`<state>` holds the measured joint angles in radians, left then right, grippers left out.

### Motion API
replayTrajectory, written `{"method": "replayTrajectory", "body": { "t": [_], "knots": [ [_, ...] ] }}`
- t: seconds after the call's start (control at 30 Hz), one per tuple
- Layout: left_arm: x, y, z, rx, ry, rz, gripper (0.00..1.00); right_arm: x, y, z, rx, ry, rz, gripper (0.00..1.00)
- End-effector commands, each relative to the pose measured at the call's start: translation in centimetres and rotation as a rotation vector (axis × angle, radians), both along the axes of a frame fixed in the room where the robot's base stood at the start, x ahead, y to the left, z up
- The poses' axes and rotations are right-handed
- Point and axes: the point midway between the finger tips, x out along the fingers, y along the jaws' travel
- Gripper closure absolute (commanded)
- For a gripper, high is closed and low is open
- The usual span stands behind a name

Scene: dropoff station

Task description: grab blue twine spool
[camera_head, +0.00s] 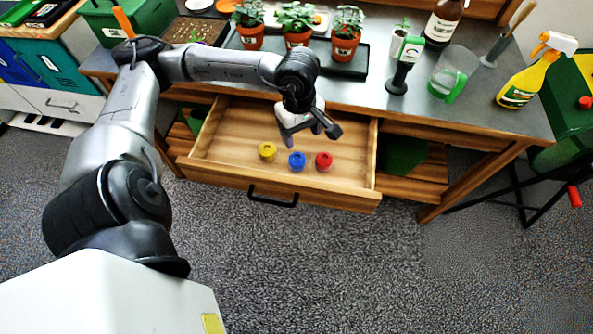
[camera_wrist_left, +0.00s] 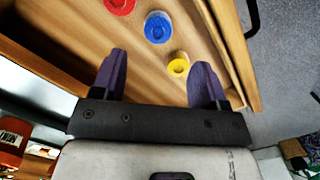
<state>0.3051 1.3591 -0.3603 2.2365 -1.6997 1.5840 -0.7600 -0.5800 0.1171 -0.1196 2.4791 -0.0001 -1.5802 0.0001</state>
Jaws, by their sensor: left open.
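The blue twine spool (camera_head: 297,161) lies in the open wooden drawer (camera_head: 225,148), between a yellow spool (camera_head: 267,151) and a red spool (camera_head: 324,161). My left gripper (camera_head: 309,138) is over the drawer, just behind and above the blue spool, open and empty. In the left wrist view the blue spool (camera_wrist_left: 158,27) is ahead of the two spread fingers (camera_wrist_left: 157,80), apart from them. There the yellow spool (camera_wrist_left: 178,66) is nearer to the right finger, and the red spool (camera_wrist_left: 120,4) is cut by the top edge. My right gripper is not in view.
The drawer's front has a black handle (camera_head: 273,198). Above it, the grey workbench top (camera_head: 300,82) holds potted plants (camera_head: 346,32), a black stand (camera_head: 402,66), a clear jug (camera_head: 453,72) and a yellow spray bottle (camera_head: 530,75). The drawer floor around the spools is clear.

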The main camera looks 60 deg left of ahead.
Motion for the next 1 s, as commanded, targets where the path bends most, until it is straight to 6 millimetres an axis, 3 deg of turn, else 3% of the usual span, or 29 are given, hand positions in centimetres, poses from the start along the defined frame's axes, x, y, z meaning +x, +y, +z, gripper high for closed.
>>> {"method": "replayTrajectory", "body": {
  "t": [0.2, 0.6, 1.0],
  "knots": [
    [-0.2, 1.9, -1.6, 0.091, 0.016, -0.002, 0.33, 0.0, 0.1, -1.5, 0.003, -0.002, -0.001, 0.22],
    [-0.2, 2.0, -7.8, 0.094, 0.016, -0.003, 0.33, 0.0, 0.0, -3.4, 0.0, -0.001, 0.001, 0.22],
    [-0.2, 1.9, -9.7, 0.094, 0.015, -0.003, 0.33, 0.0, -0.2, -4.1, -0.007, -0.001, 0.006, 0.22]
  ]
}}
